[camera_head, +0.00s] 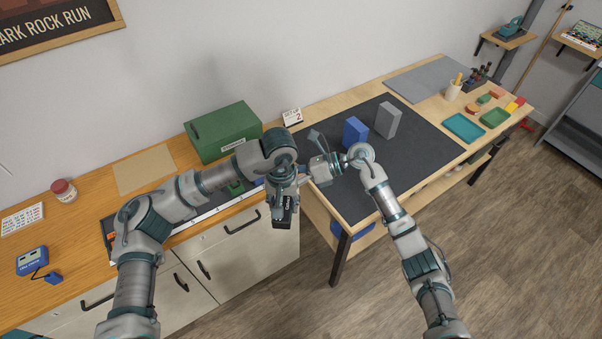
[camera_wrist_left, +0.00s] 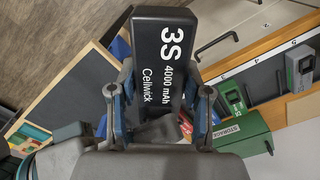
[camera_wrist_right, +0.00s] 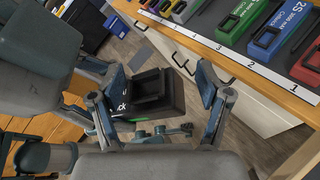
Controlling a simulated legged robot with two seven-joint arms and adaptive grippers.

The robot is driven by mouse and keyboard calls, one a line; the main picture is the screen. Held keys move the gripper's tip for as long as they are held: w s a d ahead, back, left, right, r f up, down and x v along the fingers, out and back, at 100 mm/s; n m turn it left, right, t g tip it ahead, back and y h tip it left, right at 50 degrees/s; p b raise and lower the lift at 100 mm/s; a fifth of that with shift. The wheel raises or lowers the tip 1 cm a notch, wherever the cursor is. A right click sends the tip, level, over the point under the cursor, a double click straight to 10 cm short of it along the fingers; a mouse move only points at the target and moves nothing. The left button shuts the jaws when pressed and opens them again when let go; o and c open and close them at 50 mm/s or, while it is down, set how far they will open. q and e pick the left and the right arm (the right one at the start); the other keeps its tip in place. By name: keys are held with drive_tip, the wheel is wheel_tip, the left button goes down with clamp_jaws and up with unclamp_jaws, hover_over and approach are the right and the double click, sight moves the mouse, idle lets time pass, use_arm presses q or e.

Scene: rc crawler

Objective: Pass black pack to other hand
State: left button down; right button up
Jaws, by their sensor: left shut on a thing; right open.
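The black pack (camera_head: 283,215) hangs from my left gripper (camera_head: 284,198), in front of the cabinets and off the worktop. In the left wrist view the pack (camera_wrist_left: 165,60) sits between both fingers, its "3S 4000 mAh Cellwick" label facing the camera. My right gripper (camera_wrist_right: 157,103) is open. In the right wrist view the pack (camera_wrist_right: 150,95) shows between its spread fingers, with a visible gap on the right side; I cannot tell whether the left finger touches.
Several coloured packs, such as a blue one (camera_wrist_right: 273,35), stand along a numbered white strip (camera_wrist_right: 230,62) on the wooden counter. A green storage box (camera_head: 222,132) is at the back. A blue block (camera_head: 355,132) and a grey block (camera_head: 388,120) stand on the dark mat (camera_head: 420,150).

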drive_tip(key=shift+a+f, duration=0.15)
drive_tip(key=shift+a, duration=0.15)
use_arm(q)
drive_tip(key=shift+d+r, duration=0.1)
drive_tip(key=shift+d, duration=0.05)
use_arm(e)
drive_tip(key=shift+d, duration=0.1)
drive_tip(key=c, duration=1.3)
use_arm(q)
drive_tip(key=c, duration=0.9)
unclamp_jaws()
drive_tip(key=shift+s, duration=0.1)
use_arm(e)
drive_tip(key=shift+c, duration=0.3)
use_arm(q)
drive_tip(key=o, duration=0.5)
use_arm(e)
clamp_jaws()
